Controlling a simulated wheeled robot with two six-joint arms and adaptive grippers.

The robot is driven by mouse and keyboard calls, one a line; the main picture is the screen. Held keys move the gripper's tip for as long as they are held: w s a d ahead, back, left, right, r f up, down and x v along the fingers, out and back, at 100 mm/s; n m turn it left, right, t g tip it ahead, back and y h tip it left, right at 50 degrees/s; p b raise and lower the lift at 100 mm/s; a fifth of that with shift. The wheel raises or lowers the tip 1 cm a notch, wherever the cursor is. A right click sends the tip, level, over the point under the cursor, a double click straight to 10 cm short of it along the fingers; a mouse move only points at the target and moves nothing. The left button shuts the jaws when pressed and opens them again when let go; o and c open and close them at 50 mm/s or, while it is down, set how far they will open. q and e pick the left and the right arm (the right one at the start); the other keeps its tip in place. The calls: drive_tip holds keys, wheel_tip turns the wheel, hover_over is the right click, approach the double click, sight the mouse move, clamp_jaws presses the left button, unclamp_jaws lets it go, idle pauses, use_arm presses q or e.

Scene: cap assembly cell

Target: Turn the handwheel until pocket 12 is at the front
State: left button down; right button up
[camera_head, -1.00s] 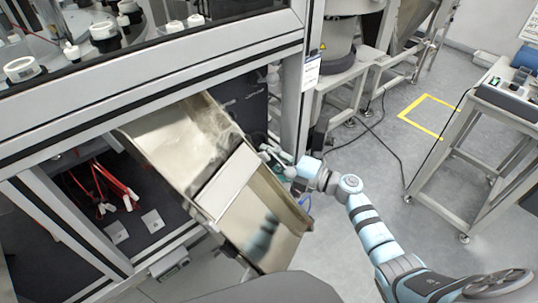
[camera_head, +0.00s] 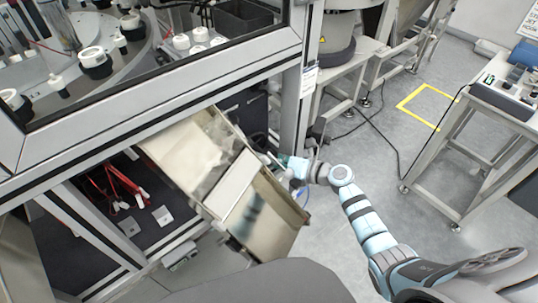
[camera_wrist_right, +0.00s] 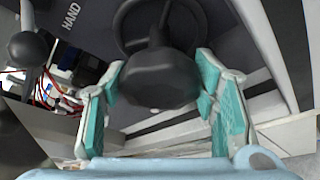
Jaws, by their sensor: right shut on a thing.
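The dark handwheel (camera_wrist_right: 128,22) is at the top of the right wrist view, with its thick black knob (camera_wrist_right: 155,80) towards me. My right gripper (camera_wrist_right: 157,84) has its teal-padded fingers on either side of this knob and is shut on it. In the head view my right gripper (camera_head: 292,167) is at the machine's lower front, beside the tilted metal chute; the handwheel is mostly hidden there. The round table (camera_head: 135,62) with dark pockets and white rings shows through the machine opening at upper left. No pocket number is readable. My left gripper is not in view.
The tilted metal chute (camera_head: 236,180) stands close to the left of my right gripper. A machine frame post (camera_head: 300,90) rises just behind. A grey ball-ended lever (camera_wrist_right: 28,45) is left of the handwheel. Open floor lies to the right, before a control stand (camera_head: 500,105).

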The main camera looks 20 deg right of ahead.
idle(0.4)
drive_tip(key=o, duration=0.9)
drive_tip(key=v, duration=1.2)
